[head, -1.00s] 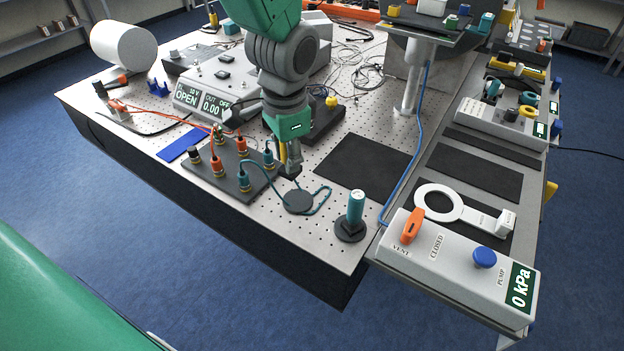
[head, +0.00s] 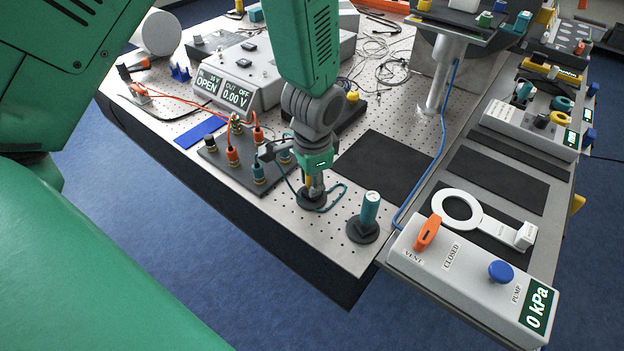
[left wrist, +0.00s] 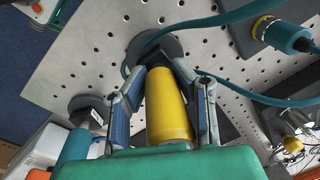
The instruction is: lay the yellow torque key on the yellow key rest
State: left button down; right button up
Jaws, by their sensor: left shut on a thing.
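My left gripper (head: 314,188) is shut on the yellow torque key, a plain yellow cylinder (left wrist: 168,105) between the two fingers in the left wrist view. In the head view the fingers mostly hide the key. The gripper points down at a dark round disc (left wrist: 142,50) on the perforated table top, which also shows in the head view (head: 304,203). I cannot tell whether the key touches the disc. I cannot pick out a yellow key rest for certain. A small yellow piece (head: 352,96) sits by a dark block behind the gripper. My right gripper is not in view.
A teal cord (head: 335,203) lies around the disc. A teal handle (head: 370,207) stands upright on a dark round base to the right. A dark socket board (head: 237,165) with orange and teal plugs is close on the left. A white control box (head: 465,275) is at front right.

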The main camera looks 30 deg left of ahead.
pick_arm(q)
jog(key=shift+f, duration=0.1)
jog(key=c, duration=1.3)
grip_release()
jog(key=shift+d, duration=0.1)
jog(key=r, duration=0.8)
jog(key=d+r, duration=0.1)
jog(key=r, duration=0.3)
jog(key=shift+s+r, duration=0.2)
jog(key=shift+s, duration=0.2)
